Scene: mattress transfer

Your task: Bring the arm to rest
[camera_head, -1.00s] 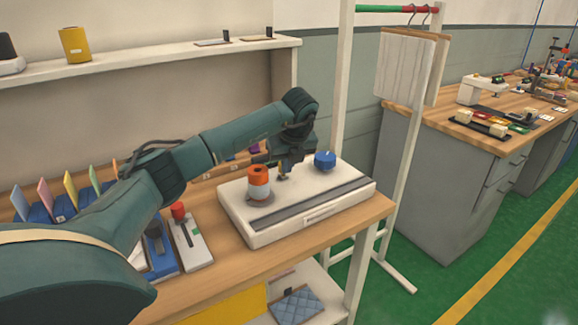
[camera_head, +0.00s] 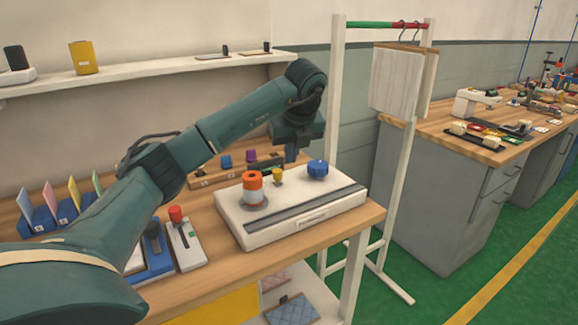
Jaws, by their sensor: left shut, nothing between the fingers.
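My left arm (camera_head: 245,118) comes in from the left and reaches over the wooden workbench. Its dark wrist bends down at the end, and my left gripper (camera_head: 291,153) points down behind the white box, shut and empty. The fingertips are small and partly hidden by the wrist. The white box (camera_head: 300,212) lies on the bench below and in front of the gripper, apart from it. On it stand an orange and white spool (camera_head: 253,188), a small yellow knob (camera_head: 277,175) and a blue knob (camera_head: 318,168). My right gripper is not in view.
A wooden rack (camera_head: 232,174) with blue and purple pieces stands at the bench's back. A red-knobbed lever unit (camera_head: 186,243) and coloured cards (camera_head: 50,199) are near my arm. A white garment rack (camera_head: 338,90) stands beyond the bench's right end. A shelf (camera_head: 150,69) runs above.

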